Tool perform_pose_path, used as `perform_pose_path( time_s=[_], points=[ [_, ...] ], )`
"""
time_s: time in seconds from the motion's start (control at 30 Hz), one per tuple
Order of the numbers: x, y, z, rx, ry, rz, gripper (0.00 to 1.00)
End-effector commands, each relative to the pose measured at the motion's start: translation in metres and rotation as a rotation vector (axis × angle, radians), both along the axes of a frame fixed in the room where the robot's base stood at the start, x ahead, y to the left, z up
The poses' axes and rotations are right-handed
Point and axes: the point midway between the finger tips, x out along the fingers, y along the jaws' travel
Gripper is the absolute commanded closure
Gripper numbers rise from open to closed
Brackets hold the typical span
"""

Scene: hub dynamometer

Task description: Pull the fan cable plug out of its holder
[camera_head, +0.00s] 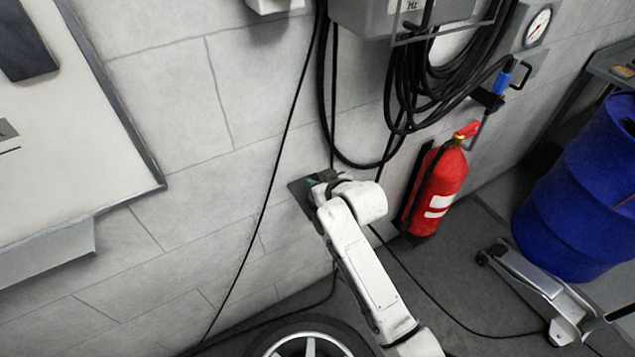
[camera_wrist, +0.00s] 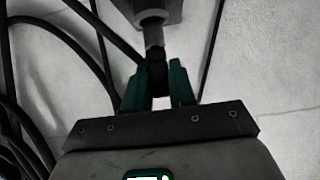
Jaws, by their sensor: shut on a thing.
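The fan cable plug (camera_wrist: 156,73) is a dark, stubby piece between the two green fingers of my gripper (camera_wrist: 159,82) in the wrist view. My gripper is shut on it. A grey cylindrical part (camera_wrist: 153,32) runs from the plug up to a grey holder (camera_wrist: 157,10) at the top edge. The plug looks in line with the holder, and no clear gap shows between them. In the head view my gripper (camera_head: 314,183) is close to the wall at the middle. There my arm hides the plug and the holder.
Black cables (camera_head: 398,85) hang coiled on the wall above and right of my arm. A red fire extinguisher (camera_head: 437,188) stands close on the right. A blue drum (camera_head: 573,195) is farther right. A wheel (camera_head: 309,344) is below my arm.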

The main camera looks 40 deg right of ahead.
Motion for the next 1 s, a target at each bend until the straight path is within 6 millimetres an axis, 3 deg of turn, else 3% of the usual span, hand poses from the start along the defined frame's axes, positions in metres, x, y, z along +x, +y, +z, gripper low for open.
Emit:
perform_pose_path(
  time_s=[0.57, 1.0],
  points=[
    [0.000, 0.000, 0.029, 0.000, -0.001, 0.001, 1.00],
    [-0.001, 0.002, 0.026, 0.000, 0.001, 0.001, 1.00]
  ],
)
